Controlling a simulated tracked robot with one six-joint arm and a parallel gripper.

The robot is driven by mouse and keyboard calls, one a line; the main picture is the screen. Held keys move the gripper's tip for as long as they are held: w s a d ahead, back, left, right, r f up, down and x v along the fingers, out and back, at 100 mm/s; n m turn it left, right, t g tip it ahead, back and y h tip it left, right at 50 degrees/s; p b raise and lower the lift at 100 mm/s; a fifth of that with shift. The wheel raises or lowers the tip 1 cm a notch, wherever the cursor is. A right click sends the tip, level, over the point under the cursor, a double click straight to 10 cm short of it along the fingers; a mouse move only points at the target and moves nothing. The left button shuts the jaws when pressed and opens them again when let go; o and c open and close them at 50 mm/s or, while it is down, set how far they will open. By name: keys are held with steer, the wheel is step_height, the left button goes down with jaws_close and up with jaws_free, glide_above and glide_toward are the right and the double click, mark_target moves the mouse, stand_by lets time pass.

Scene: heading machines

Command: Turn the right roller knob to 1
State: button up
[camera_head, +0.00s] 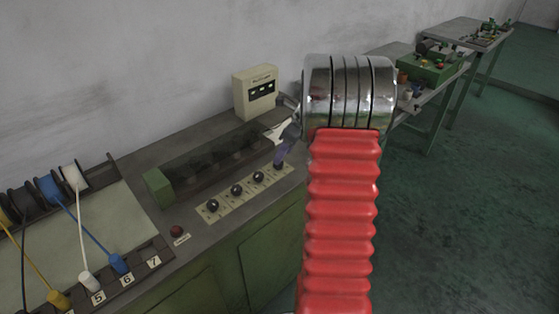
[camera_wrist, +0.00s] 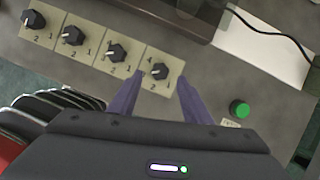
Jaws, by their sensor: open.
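A row of black knobs on pale numbered plates runs along the machine's panel. In the wrist view the right roller knob (camera_wrist: 161,73) is the last one on the right, with digits 4, 2 and 1 around it. My gripper (camera_wrist: 162,80) is open, with one purple finger on each side of this knob. I cannot tell whether the fingers touch it, nor clearly which digit it points to. In the head view my gripper (camera_head: 279,164) is over the right end of the panel and hides this knob.
Other knobs (camera_head: 236,190) stand left along the row. A green button (camera_wrist: 239,109) is right of my gripper, and a red button (camera_head: 176,231) is at the panel's left. A dark roller cover (camera_head: 215,158) and a beige display box (camera_head: 256,92) stand behind.

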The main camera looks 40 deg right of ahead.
steer(key=shift+x, duration=2.35)
steer(key=shift+c, duration=0.5)
steer(key=c, duration=0.9)
